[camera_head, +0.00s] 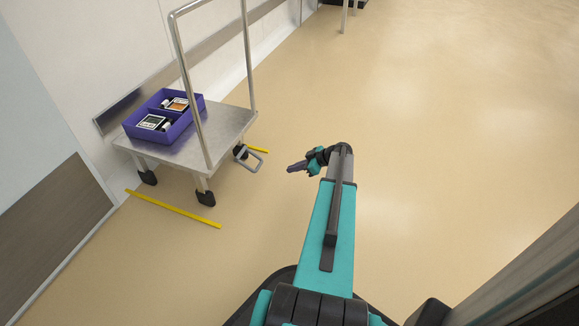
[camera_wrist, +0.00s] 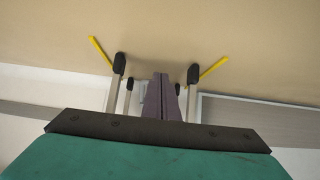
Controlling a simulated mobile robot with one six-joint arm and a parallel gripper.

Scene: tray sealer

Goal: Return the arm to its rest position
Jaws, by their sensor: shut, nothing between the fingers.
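My arm reaches forward from the bottom of the head view, over open floor. My gripper (camera_head: 291,168) is at its far end, pointing left toward the cart, with a clear gap between them. In the wrist view the dark fingers of my gripper (camera_wrist: 160,78) are together, with nothing between them. Nothing touches the gripper in either view.
A metal cart (camera_head: 205,150) with a tall handle frame stands left by the wall. It carries a purple divided tray (camera_head: 133,133) with packaged items. Yellow floor strips (camera_head: 172,208) mark its place. A grey post is at lower right. The floor (camera_head: 450,130) right of my arm is clear.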

